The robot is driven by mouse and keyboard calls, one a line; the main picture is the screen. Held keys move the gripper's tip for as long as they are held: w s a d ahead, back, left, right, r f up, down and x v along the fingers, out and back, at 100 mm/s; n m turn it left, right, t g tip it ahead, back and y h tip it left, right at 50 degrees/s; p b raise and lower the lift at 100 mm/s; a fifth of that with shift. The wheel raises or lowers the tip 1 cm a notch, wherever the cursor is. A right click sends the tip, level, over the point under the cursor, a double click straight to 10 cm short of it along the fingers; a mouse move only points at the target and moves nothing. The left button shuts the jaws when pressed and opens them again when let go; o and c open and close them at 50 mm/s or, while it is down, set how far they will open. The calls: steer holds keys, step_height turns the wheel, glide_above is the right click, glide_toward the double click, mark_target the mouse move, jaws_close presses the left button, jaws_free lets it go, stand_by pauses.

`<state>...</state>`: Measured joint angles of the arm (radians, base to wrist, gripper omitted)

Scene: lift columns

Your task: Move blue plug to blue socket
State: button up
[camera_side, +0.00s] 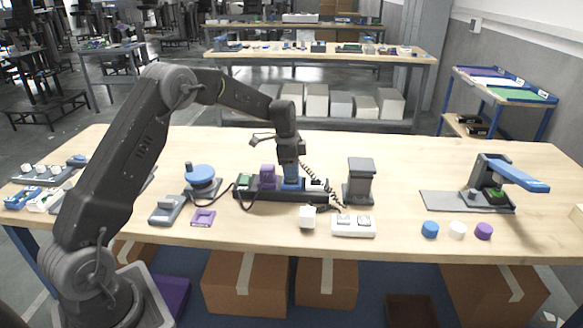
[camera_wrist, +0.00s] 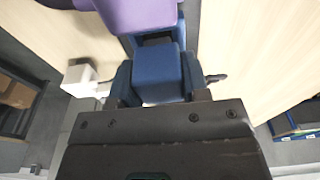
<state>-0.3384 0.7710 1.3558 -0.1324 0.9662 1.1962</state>
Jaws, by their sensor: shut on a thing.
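My gripper (camera_side: 290,171) points down over the black socket strip (camera_side: 282,195). It is shut on the blue plug (camera_side: 291,184). In the wrist view the blue plug (camera_wrist: 160,76) sits between the two fingers, and a dark blue socket (camera_wrist: 150,41) with a dark opening shows just beyond it. The plug overlaps the socket in that view. The fingers and plug hide the contact, so I cannot tell whether the plug is seated or only above it. A purple plug (camera_side: 267,175) stands in the strip just left of my gripper; it also shows in the wrist view (camera_wrist: 138,13).
A grey column-like stand (camera_side: 360,182) is close on the right. A white block (camera_side: 307,217) and a white switch box (camera_side: 353,225) lie in front. A blue round device (camera_side: 200,177) stands left, with a dark cable running to the strip. The table behind is clear.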

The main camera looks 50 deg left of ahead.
steer(key=shift+f, duration=0.6)
stand_by(0.3)
steer(key=o, duration=1.2)
steer(key=shift+c, duration=0.2)
steer(key=shift+r, duration=3.55)
